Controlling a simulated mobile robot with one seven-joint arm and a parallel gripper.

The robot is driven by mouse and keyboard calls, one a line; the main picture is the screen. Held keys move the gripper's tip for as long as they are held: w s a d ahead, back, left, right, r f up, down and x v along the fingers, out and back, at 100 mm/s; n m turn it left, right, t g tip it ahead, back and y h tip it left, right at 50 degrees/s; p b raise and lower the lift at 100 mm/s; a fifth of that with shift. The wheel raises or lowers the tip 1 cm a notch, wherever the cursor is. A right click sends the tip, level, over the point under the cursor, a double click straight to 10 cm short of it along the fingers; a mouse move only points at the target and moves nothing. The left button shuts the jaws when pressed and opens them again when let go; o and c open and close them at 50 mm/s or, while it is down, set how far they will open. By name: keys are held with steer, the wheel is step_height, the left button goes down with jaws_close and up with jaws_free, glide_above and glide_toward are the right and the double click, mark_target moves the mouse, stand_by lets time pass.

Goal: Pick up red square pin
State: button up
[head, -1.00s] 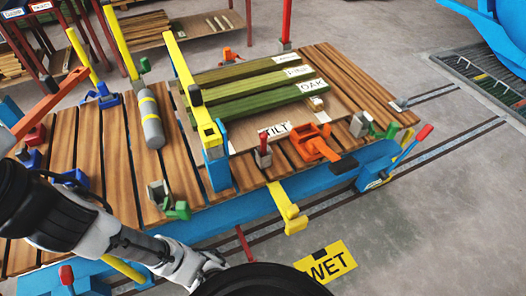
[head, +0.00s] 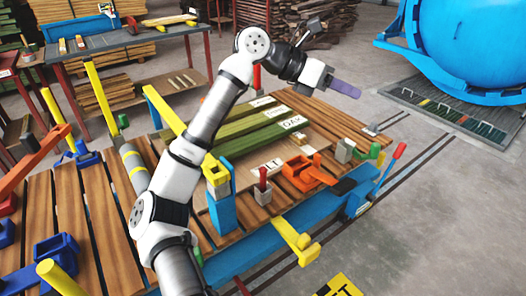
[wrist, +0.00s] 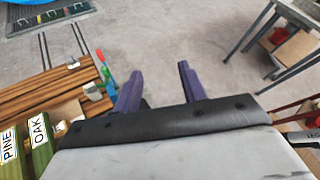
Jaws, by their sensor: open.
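My gripper (head: 345,87) is raised in the air above the far right end of the plank-topped cart (head: 80,215). Its two purple fingers stand apart and empty in the wrist view (wrist: 160,84). A short red pin (head: 263,178) stands upright in a small grey block on the cart, beside the TILT label. A taller red post (head: 257,77) stands at the cart's far side, partly hidden by my arm. I cannot tell which of these is the red square pin. My gripper is well apart from both.
Green boards (head: 255,128) labelled OAK lie on the cart. An orange clamp (head: 305,175), a blue post with a yellow bar (head: 221,205) and a red-handled lever (head: 398,152) crowd its near edge. A blue vessel (head: 465,45) stands at the right.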

steer(key=w+a+f+n+y, duration=0.1)
steer(key=w+a+f+y, duration=0.25)
steer(key=f, duration=0.55)
steer(key=n+y+b, duration=0.1)
steer(key=n+y, duration=0.1)
steer(key=y, duration=0.8)
glide_above(263, 168)
step_height(263, 168, down, 10)
steer(key=f, duration=0.4)
steer(key=f+p, duration=0.1)
steer(key=f, duration=0.2)
steer(key=shift+w+a, duration=0.15)
steer(key=shift+a, duration=0.25)
steer(key=shift+s+d+f+p, duration=0.15)
steer(key=shift+f+p, duration=0.35)
steer(key=shift+f, duration=1)
steer(key=shift+s+d+f+p, duration=0.1)
steer(key=shift+d+f+p, duration=0.25)
steer(key=shift+f, duration=1.15)
steer(key=shift+a, duration=0.1)
jaws_close()
